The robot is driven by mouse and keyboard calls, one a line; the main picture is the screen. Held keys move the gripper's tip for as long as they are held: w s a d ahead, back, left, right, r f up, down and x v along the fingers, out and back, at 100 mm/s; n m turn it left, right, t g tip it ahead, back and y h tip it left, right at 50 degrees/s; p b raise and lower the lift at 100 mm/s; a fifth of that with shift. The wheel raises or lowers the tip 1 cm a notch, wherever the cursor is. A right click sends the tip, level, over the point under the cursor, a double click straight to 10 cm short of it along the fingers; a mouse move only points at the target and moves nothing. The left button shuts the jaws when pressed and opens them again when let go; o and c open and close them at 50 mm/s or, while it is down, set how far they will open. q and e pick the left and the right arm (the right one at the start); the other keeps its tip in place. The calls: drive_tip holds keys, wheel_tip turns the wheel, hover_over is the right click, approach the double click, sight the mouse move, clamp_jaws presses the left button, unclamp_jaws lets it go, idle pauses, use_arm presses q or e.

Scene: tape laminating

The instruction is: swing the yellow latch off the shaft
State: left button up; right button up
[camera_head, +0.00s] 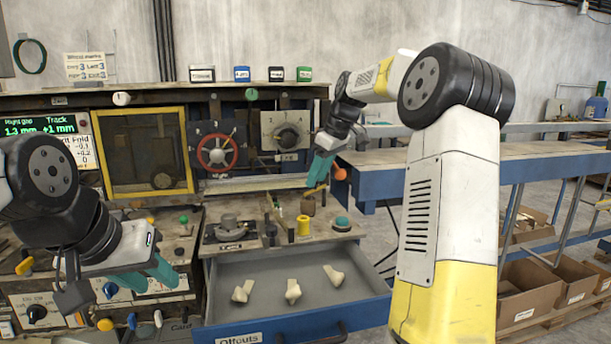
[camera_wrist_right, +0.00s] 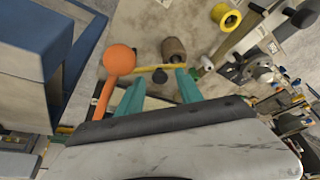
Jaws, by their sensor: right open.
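The yellow latch shows as a thin yellow bar (camera_wrist_right: 150,68) in the right wrist view, lying across just beyond my right gripper's fingertips (camera_wrist_right: 160,80). In the head view a thin yellow bar (camera_head: 316,190) shows just below my right gripper (camera_head: 319,170). That gripper is open, its teal fingers apart with nothing between them; I cannot tell whether they touch the bar. A dark round end (camera_wrist_right: 160,76) sits by the bar between the fingertips; I cannot tell whether it is the shaft. My left gripper (camera_head: 135,280) is open and empty over the left cabinet.
An orange ball knob (camera_wrist_right: 119,60) stands close beside my right fingers. A brown cylinder (camera_wrist_right: 173,48) and a yellow spool (camera_wrist_right: 226,17) lie beyond. An open drawer (camera_head: 265,274) holds several white pieces. A blue-edged bench (camera_head: 385,180) is at right.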

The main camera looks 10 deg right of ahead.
clamp_jaws()
idle(1.4)
